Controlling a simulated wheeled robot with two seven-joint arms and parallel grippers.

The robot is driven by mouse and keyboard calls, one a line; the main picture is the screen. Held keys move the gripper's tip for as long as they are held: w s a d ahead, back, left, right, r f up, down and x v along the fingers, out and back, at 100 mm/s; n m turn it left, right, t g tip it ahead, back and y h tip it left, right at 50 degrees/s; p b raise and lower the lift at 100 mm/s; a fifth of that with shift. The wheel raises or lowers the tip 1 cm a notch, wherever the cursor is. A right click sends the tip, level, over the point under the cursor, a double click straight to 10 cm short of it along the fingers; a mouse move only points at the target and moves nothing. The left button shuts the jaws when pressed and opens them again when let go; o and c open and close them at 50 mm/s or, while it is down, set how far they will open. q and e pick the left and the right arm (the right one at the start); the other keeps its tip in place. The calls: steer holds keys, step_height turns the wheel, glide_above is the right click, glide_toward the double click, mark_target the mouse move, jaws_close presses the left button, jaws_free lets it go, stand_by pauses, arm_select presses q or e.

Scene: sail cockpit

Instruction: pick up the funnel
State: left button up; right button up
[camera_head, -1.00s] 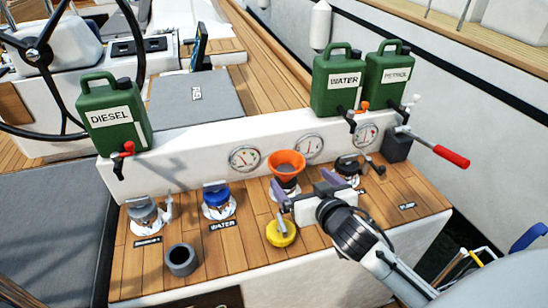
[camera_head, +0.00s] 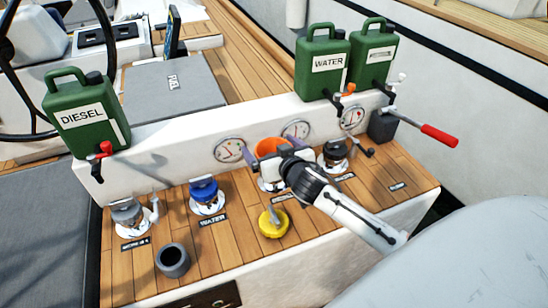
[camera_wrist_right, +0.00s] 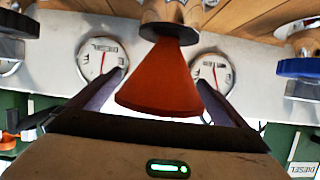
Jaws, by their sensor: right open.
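The orange funnel (camera_head: 267,147) stands on a deck fitting on the wooden console, partly hidden behind my right gripper (camera_head: 275,158) in the head view. In the right wrist view the funnel (camera_wrist_right: 160,82) shows between the two purple-grey fingers of my right gripper (camera_wrist_right: 165,95). The fingers are apart, one on each side of the funnel. I cannot tell whether either finger touches it. My left gripper is not in view.
A yellow cap (camera_head: 272,224), a blue-capped fitting (camera_head: 205,195), a black-capped fitting (camera_head: 334,154) and a grey cup (camera_head: 172,260) stand on the console (camera_head: 238,240). Green diesel (camera_head: 85,115), water (camera_head: 322,65) and petrol (camera_head: 372,55) cans stand behind. A red-handled lever (camera_head: 437,135) sticks out at right.

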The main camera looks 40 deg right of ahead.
steer(key=shift+w+f, duration=0.1)
steer(key=shift+w, duration=0.2)
steer(key=c, duration=1.1)
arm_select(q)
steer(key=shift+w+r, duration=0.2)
arm_select(e)
steer(key=shift+d+r, duration=0.1)
steer(key=shift+r, duration=0.1)
step_height(320, 180, up, 10)
steer(key=shift+r+p, duration=0.25)
steer(key=shift+p, duration=0.75)
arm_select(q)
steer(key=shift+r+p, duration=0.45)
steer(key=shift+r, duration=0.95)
arm_select(e)
steer(key=shift+r, duration=1.1)
